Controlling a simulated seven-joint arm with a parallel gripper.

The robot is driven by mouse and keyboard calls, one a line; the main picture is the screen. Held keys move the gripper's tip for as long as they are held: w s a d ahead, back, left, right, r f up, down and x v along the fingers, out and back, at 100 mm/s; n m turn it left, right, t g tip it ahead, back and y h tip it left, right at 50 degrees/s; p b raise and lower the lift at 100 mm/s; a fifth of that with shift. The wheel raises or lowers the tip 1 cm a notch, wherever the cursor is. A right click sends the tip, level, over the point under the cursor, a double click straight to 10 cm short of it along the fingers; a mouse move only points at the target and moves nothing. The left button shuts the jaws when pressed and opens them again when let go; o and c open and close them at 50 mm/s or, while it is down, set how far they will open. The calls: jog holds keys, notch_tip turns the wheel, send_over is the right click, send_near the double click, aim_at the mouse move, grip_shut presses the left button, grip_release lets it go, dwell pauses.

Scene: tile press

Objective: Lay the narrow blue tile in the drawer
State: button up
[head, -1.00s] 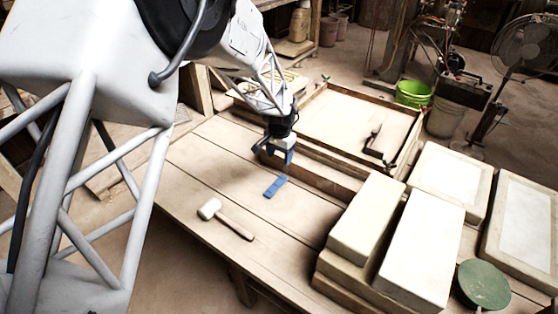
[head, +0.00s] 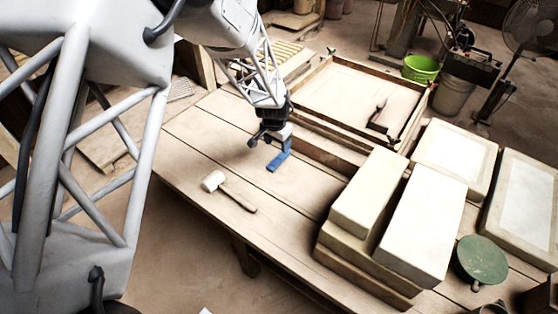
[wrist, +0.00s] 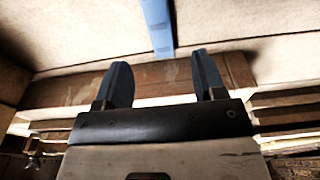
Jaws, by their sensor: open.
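The narrow blue tile (head: 278,162) lies flat on the plank table. In the wrist view the blue tile (wrist: 157,25) runs in from the top edge, with its near end between the line of my two fingers and beyond their tips. My gripper (head: 284,145) is close above the tile's far end in the head view. In the wrist view my gripper (wrist: 163,72) has its blue fingers apart with nothing between them. A long wooden front (head: 330,155) runs along the table behind the tile; I cannot tell whether it is the drawer.
A wooden-framed tray (head: 350,95) with a dark tool in it stands behind. Pale blocks (head: 420,225) are stacked on the right, near a green disc (head: 481,260). A mallet (head: 228,190) lies front left of the tile. The planks around the tile are bare.

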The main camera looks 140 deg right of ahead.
aim_at(279, 159)
jog(key=shift+s+f, duration=0.15)
jog(key=shift+f, duration=1.1)
jog(key=shift+s+f, duration=0.1)
jog(key=shift+f, duration=2.5)
jog(key=c, duration=1.1)
jog(key=shift+c, duration=0.2)
jog(key=shift+r, duration=0.15)
